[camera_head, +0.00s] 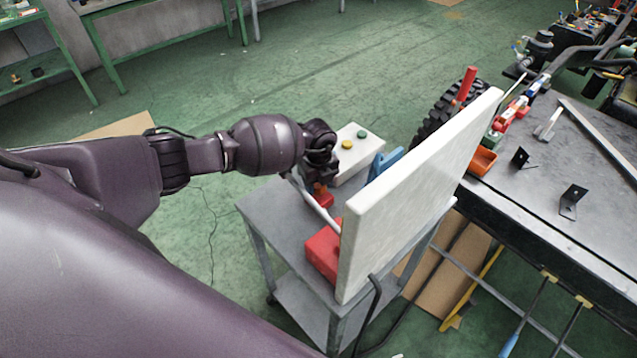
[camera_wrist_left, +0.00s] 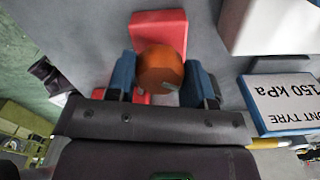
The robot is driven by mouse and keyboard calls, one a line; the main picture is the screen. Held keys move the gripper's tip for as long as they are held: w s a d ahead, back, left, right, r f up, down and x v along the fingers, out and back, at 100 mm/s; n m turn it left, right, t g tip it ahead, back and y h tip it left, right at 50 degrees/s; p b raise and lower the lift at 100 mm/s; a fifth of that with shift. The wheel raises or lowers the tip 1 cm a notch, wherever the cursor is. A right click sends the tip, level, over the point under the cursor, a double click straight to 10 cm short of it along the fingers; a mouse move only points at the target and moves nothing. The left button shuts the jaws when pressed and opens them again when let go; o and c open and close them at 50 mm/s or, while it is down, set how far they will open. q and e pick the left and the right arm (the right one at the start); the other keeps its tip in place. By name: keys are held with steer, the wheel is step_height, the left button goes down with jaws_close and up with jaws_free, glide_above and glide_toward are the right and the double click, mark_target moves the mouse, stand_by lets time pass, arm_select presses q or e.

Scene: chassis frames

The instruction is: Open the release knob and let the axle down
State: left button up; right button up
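The release knob (camera_wrist_left: 160,70) is an orange, many-sided knob on a red jack body (camera_wrist_left: 160,25) in the left wrist view. My left gripper (camera_wrist_left: 161,80) has its blue fingers on opposite sides of it, and both appear to touch it. In the head view my left gripper (camera_head: 321,188) reaches down over the grey cart, where a bit of the orange-red knob shows below the wrist. The red jack (camera_head: 323,252) is partly hidden by a tall white panel. A black tyre (camera_head: 437,112) shows behind the panel; the axle is not clearly visible. My right gripper is out of view.
The white panel (camera_head: 410,190) stands close beside my left gripper. A pale box with yellow and green buttons (camera_head: 355,150) is on the cart (camera_head: 262,205). A dark workbench (camera_head: 540,190) with brackets and an orange bin is at the right. A "150 kPa" sign (camera_wrist_left: 285,98) lies near the gripper.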

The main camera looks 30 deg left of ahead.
arm_select(q)
steer(key=o, duration=0.4)
step_height(320, 180, up, 10)
steer(key=shift+f+b, duration=0.2)
steer(key=shift+b, duration=0.2)
steer(key=shift+r, duration=0.65)
